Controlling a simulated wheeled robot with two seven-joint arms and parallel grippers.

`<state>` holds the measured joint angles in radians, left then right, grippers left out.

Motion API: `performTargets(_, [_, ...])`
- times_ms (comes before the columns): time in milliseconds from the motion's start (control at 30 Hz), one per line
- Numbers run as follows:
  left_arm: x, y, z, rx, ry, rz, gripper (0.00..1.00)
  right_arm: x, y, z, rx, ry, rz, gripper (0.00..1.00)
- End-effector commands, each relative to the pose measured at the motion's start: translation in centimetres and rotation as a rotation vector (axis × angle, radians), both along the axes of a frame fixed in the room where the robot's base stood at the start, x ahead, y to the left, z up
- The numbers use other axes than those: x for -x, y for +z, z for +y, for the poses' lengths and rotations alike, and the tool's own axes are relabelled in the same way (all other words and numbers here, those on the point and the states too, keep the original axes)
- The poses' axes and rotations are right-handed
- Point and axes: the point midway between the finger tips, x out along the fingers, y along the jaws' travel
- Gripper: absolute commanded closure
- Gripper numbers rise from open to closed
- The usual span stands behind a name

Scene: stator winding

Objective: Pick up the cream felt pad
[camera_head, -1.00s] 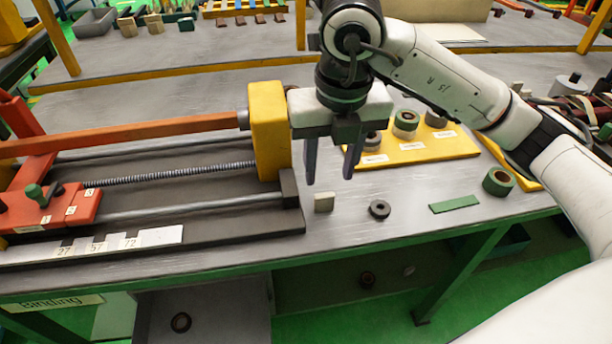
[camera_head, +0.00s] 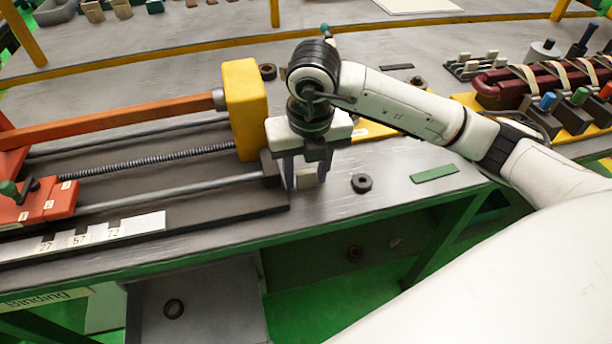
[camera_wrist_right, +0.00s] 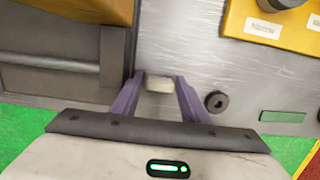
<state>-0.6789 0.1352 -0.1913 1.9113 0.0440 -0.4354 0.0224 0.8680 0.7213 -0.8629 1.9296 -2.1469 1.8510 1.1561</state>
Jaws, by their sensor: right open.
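The cream felt pad (camera_head: 307,174) is a small pale block on the grey bench, just right of the dark base of the winding machine. In the right wrist view the pad (camera_wrist_right: 159,84) lies between the tips of my two purple fingers. My right gripper (camera_head: 305,180) is open and lowered around the pad, with a finger on each side. In the right wrist view a gap shows between the pad and the right finger of the gripper (camera_wrist_right: 160,90); whether the left finger touches it I cannot tell. My left gripper is not in view.
A yellow machine block (camera_head: 244,105) stands close left of the gripper. A dark ring (camera_head: 362,183) and a green strip (camera_head: 434,173) lie to the right on the bench. A yellow labelled tray (camera_wrist_right: 280,30) is behind. The bench's front edge is near.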

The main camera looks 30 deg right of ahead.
Motion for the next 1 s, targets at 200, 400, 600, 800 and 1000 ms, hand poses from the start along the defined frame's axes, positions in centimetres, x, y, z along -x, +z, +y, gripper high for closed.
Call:
performTargets(200, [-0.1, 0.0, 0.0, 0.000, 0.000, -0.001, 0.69, 0.0, 0.0, 0.0, 0.000, 0.000, 0.000, 0.73])
performTargets(400, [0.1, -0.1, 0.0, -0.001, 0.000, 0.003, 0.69, 0.0, 0.1, 0.0, 0.000, -0.001, -0.001, 0.94])
performTargets(600, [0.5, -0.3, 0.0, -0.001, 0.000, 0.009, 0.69, -0.1, 0.4, 0.0, 0.000, -0.001, -0.002, 0.94])
performTargets(800, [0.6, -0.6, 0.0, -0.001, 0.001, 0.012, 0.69, -0.1, 3.6, 0.0, -0.001, 0.000, -0.007, 0.94])
performTargets(1000, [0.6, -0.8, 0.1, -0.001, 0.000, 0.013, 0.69, -0.1, 7.7, 0.0, -0.001, -0.001, -0.005, 0.94])
